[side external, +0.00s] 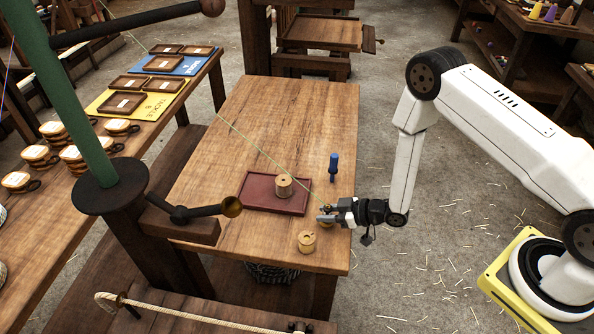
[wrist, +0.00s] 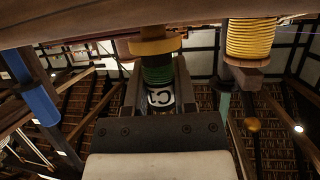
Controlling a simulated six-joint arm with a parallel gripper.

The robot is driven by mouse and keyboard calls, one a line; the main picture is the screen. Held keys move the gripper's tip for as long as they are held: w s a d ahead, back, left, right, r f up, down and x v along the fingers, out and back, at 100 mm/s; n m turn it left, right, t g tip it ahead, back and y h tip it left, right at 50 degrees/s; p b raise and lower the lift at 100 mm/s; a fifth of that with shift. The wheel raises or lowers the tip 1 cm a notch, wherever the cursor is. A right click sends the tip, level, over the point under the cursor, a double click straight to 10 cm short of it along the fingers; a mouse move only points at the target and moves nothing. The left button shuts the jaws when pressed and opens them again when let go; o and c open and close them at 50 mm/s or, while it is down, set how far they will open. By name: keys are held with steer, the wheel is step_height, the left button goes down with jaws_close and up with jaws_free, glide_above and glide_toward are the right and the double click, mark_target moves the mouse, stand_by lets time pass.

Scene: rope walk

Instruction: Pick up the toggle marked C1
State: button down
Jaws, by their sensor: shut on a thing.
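My gripper (side external: 327,212) is low over the right edge of the wooden table. In the wrist view my gripper (wrist: 158,90) has one finger on each side of the toggle marked C1 (wrist: 158,72) and is shut on it. The toggle has a wooden flange, a dark green and black wound body and a white C1 label facing the camera. In the side view it is mostly hidden by the fingers; I cannot tell there whether it touches the table.
A red tray (side external: 256,201) holds a wooden spool (side external: 284,181). Another spool (side external: 307,242) stands near the front edge. A blue peg (side external: 333,166) stands behind my gripper. A thin green line (side external: 262,148) crosses the table. The far part of the table (side external: 300,105) is clear.

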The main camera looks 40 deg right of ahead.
mark_target(327, 208)
steer(key=shift+r, duration=0.15)
steer(key=shift+r, duration=4.85)
steer(key=shift+a, duration=0.15)
